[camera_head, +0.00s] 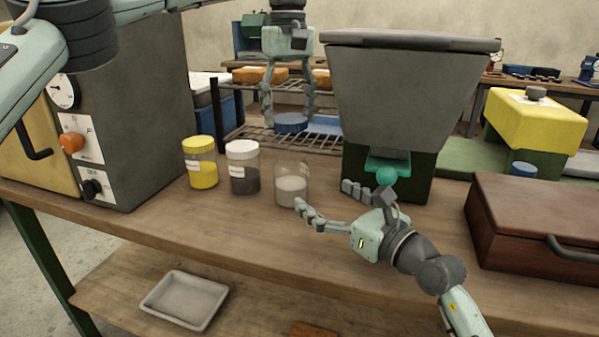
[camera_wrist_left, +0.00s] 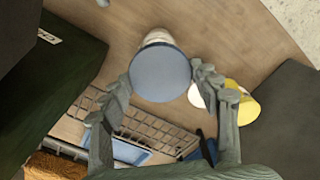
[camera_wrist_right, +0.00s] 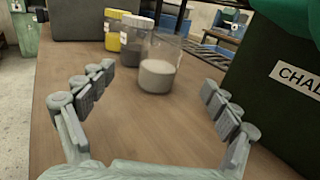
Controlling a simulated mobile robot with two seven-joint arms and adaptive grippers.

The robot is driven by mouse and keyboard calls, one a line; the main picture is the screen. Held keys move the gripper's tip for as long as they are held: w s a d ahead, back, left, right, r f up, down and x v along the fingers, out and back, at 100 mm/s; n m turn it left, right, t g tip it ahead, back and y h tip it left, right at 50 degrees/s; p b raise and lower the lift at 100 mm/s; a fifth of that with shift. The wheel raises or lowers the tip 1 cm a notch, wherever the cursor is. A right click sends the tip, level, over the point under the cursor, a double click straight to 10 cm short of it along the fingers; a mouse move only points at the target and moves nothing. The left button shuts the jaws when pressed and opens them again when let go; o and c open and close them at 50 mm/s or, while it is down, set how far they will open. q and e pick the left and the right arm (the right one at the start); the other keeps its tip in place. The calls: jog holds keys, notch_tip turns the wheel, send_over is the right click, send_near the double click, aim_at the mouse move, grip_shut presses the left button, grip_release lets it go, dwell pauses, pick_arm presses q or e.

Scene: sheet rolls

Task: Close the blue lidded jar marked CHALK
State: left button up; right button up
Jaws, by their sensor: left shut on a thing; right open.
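My left gripper (camera_head: 290,119) is shut on a round blue lid (camera_head: 290,124), held level in the air, higher in the picture than the open glass jar (camera_head: 291,187). The jar stands upright on the bench, has no lid on it and holds pale powder; no label on it is readable. In the left wrist view the lid (camera_wrist_left: 160,75) covers most of the jar (camera_wrist_left: 157,38) behind it. My right gripper (camera_head: 325,196) is open and empty, low in front of the jar. In the right wrist view the jar (camera_wrist_right: 158,72) appears beyond and between the open fingers, apart from them.
A yellow-lidded jar (camera_head: 200,165) and a white-lidded jar (camera_head: 243,170) stand left of the open jar. A dark hopper (camera_head: 405,95) on a green base, with a label starting "CHAL" (camera_wrist_right: 298,77), stands close on the right. A wire rack (camera_head: 300,140) is behind.

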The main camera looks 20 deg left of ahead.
pick_arm(q)
jog(key=shift+w+r, duration=0.15)
jog(key=shift+w, duration=0.15)
pick_arm(e)
jog(key=shift+w, duration=0.35)
pick_arm(q)
jog(key=shift+s+r, duration=0.1)
jog(key=shift+s, duration=0.1)
pick_arm(e)
jog(key=shift+s+r, duration=0.1)
jog(key=shift+s, duration=0.1)
pick_arm(q)
jog(key=shift+w, duration=0.1)
pick_arm(e)
jog(key=x, duration=1.2)
jog(key=shift+w, duration=0.15)
jog(key=c, duration=1.8)
pick_arm(q)
send_over(290, 155)
jog(key=shift+f, duration=2.5)
jog(key=shift+f, duration=0.1)
jog(key=shift+f, duration=0.8)
